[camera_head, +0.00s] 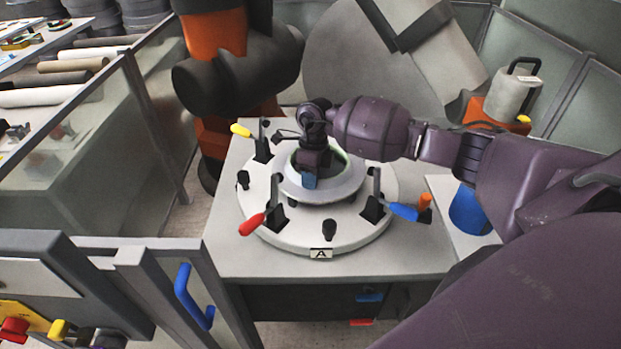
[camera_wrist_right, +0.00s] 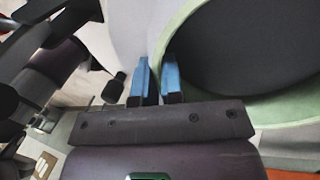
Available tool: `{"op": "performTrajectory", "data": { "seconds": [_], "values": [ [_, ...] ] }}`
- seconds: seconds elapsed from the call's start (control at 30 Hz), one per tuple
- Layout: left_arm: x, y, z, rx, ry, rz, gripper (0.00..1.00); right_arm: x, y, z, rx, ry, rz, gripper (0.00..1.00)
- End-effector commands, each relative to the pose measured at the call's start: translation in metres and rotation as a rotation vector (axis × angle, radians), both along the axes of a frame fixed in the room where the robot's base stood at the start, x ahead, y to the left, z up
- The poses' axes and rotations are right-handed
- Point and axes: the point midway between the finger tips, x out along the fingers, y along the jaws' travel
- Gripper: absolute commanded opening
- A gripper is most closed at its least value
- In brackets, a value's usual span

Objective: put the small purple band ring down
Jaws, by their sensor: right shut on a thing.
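My right gripper (camera_head: 309,180) reaches in from the right and points down at the near side of the round fixture (camera_head: 270,224) marked A. Its blue fingertips also show in the right wrist view (camera_wrist_right: 158,82), a narrow gap apart, with a thin ring edge between them. This ring (camera_wrist_right: 254,119) is pale green on its inner side, around a dark round middle (camera_wrist_right: 250,45). A pale grey-lilac round flange (camera_head: 348,186) surrounds it on the fixture. No clearly purple ring shows; the wrist and fingers hide part of the ring. I cannot tell whether it rests on the fixture. My left gripper is not in view.
Toggle clamps with yellow (camera_head: 241,130), red (camera_head: 252,224) and blue (camera_head: 404,211) handles stand around the fixture. The grey table top (camera_head: 235,262) has free room at the front left. A blue cup (camera_head: 468,212) stands at the right. Glass-panel fencing is at the left.

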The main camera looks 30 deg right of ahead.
Motion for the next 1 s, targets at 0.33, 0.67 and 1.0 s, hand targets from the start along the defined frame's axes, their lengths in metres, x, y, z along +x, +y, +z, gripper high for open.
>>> {"op": "performTrajectory", "data": {
  "seconds": [0.33,0.67,1.0],
  "values": [
    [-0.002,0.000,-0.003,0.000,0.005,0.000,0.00,0.000,0.000,-0.002,0.000,0.000,0.000,0.34],
    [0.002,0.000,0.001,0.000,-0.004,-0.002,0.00,0.001,-0.001,0.005,-0.001,-0.002,0.000,0.34],
    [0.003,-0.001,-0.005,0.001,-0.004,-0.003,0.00,0.011,-0.012,0.062,-0.001,-0.004,0.000,0.34]
  ]
}}
